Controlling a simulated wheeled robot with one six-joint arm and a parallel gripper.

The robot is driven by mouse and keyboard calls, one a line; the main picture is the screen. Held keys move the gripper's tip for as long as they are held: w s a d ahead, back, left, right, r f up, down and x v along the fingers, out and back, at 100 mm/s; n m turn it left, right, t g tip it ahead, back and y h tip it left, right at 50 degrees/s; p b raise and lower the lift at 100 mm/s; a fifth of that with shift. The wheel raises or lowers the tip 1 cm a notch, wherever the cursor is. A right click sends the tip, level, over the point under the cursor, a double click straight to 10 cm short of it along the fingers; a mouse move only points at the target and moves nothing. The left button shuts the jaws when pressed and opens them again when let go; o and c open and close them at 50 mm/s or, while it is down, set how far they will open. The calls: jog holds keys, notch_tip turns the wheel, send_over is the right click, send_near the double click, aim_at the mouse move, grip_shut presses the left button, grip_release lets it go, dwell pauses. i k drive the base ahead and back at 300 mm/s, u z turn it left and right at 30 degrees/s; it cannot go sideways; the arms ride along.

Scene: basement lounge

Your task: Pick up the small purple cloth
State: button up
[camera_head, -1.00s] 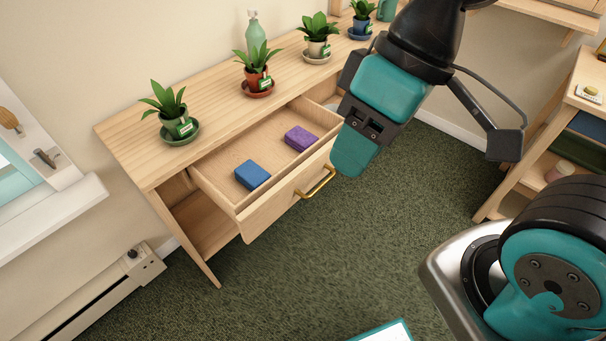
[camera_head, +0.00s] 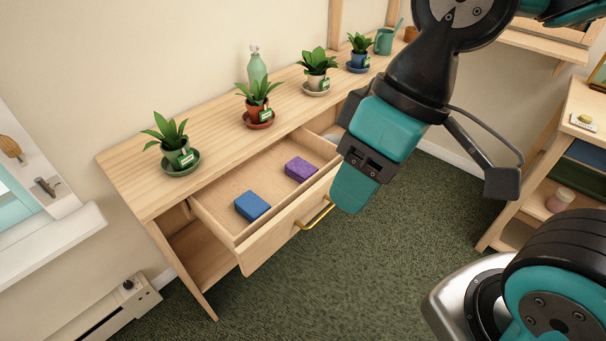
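The small purple cloth (camera_head: 301,168) is a purple, block-shaped piece lying flat inside the open drawer (camera_head: 217,232), toward its right side. A similar blue piece (camera_head: 252,206) lies in the same drawer, to the left and nearer the front. My gripper (camera_head: 353,190) is in the air to the right of the purple cloth and points down, close to the drawer's front right corner in the picture. It is apart from the cloth. I see its teal finger from one side, so its opening is hidden. No held object shows.
The drawer is pulled out of a wooden desk (camera_head: 130,172), with a brass handle (camera_head: 318,216) on its front. Several potted plants, a green bottle (camera_head: 257,70) and a teal watering can (camera_head: 385,41) stand on top. A wooden shelf (camera_head: 520,190) is at right. Green carpet (camera_head: 330,290) is clear in front.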

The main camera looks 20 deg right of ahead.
aim_at(299, 169)
jog(key=u, duration=0.2)
jog(key=k, duration=0.35)
jog(key=u, duration=0.2)
jog(key=i, duration=1)
jog(key=u, duration=0.4)
